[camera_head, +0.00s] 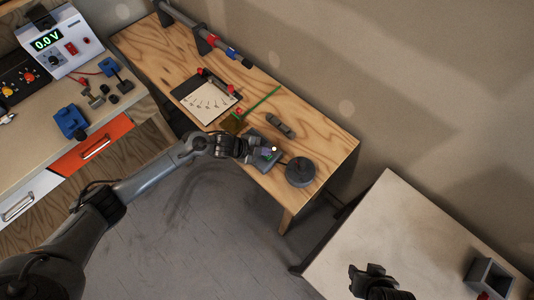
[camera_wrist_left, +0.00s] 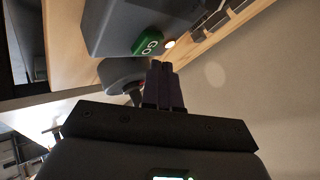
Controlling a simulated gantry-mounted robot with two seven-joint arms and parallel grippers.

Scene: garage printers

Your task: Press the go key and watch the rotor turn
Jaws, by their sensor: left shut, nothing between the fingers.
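The green go key (camera_wrist_left: 149,42) shows in the left wrist view on the face of a dark grey control box (camera_wrist_left: 120,22), with a small glowing lamp (camera_wrist_left: 169,44) beside it. In the head view the box (camera_head: 254,162) is near the front of the wooden bench, partly hidden by my gripper. My left gripper (camera_head: 268,153) is shut and empty over the box; its fingertips (camera_wrist_left: 161,66) appear close to the key, with no clear contact. A round dark grey body (camera_head: 300,171), likely the rotor, sits right of the box and shows no visible turning. My right gripper (camera_head: 372,278) is low in the head view, jaws unclear.
The wooden bench (camera_head: 322,145) also holds a paper dial gauge (camera_head: 207,101), a green rod (camera_head: 262,101) and a small dark part (camera_head: 280,127). A power supply (camera_head: 60,45) reading 0.0 V stands at the left. A pale table (camera_head: 385,225) is at the right.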

